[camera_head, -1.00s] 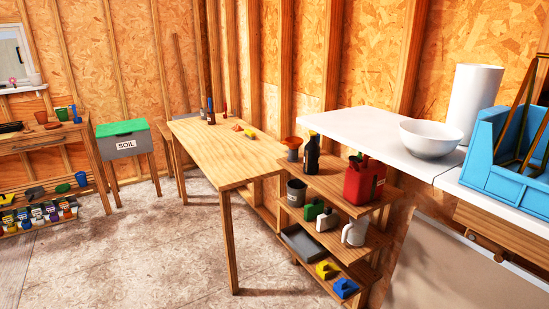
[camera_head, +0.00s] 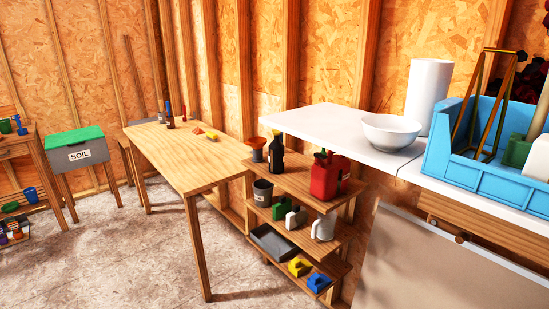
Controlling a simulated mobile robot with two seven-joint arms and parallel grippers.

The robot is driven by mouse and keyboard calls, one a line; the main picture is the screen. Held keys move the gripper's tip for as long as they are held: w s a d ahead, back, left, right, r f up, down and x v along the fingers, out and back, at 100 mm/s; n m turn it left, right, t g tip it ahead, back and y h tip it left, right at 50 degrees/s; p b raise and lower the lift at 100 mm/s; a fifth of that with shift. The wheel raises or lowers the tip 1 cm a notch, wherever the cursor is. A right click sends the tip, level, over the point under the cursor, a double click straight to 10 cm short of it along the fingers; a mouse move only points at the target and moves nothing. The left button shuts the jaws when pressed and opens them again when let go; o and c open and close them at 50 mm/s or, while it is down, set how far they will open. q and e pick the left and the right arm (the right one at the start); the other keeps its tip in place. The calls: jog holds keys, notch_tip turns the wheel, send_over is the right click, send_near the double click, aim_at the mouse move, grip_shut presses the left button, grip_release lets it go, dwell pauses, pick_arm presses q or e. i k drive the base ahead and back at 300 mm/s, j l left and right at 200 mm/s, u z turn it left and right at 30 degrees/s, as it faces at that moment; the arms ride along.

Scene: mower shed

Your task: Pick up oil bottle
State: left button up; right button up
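A black bottle with a yellow cap (camera_head: 276,154), which looks like the oil bottle, stands upright on the top level of a wooden shelf unit (camera_head: 290,181). An orange funnel-like thing (camera_head: 256,146) is just left of it. A red can (camera_head: 324,176) stands to its right on the same level. Neither of my grippers is in view, so nothing shows of what they hold.
A wooden table (camera_head: 175,160) stands left of the shelf. A white counter (camera_head: 322,127) with a white bowl (camera_head: 391,131) and a blue bin (camera_head: 480,165) is behind and right. Lower shelves hold a grey tray (camera_head: 272,240) and jugs. The floor at left (camera_head: 120,260) is clear.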

aim_at(276, 149)
jog(key=i+j, duration=0.2)
jog(key=j, duration=0.15)
jog(key=i+j+z, duration=0.15)
jog(key=j, duration=0.25)
jog(key=i+j, duration=0.25)
jog(key=i+j+z, duration=0.1)
jog(key=j, duration=0.4)
jog(key=i+j, duration=0.3)
jog(key=i+j+z, duration=0.15)
jog(key=j, duration=0.35)
jog(key=i+j, duration=0.2)
jog(key=j, duration=0.25)
jog(key=i+j+z, duration=0.1)
jog(key=j, duration=0.3)
